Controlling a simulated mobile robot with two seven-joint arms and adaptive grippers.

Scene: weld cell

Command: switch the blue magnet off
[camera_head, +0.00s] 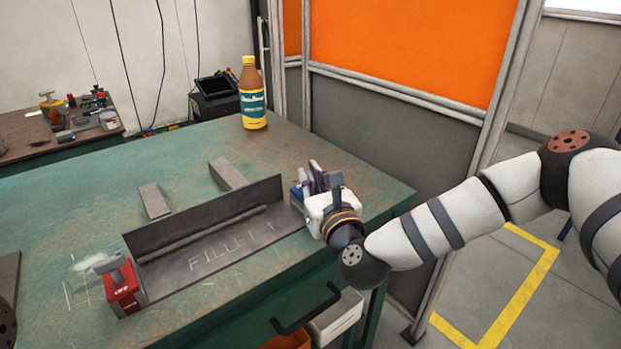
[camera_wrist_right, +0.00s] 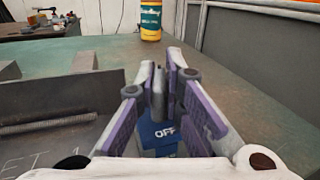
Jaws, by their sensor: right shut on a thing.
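The blue magnet (camera_head: 297,190) sits at the right end of the angled steel workpiece (camera_head: 200,245), mostly hidden behind my right gripper (camera_head: 317,178) in the head view. In the right wrist view, its blue body (camera_wrist_right: 158,138) shows the word OFF between my fingers (camera_wrist_right: 159,82). My right gripper is shut on the grey knob (camera_wrist_right: 158,105) on top of the magnet. The finger pads press in from both sides. The knob's exact angle is hard to tell. My left gripper is not in view.
A red magnet (camera_head: 122,292) with a grey handle stands at the workpiece's left end. Two loose steel bars (camera_head: 155,201) lie behind the workpiece. A yellow bottle (camera_head: 252,97) stands at the back of the green table (camera_head: 310,150). An orange screen (camera_head: 400,45) rises behind.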

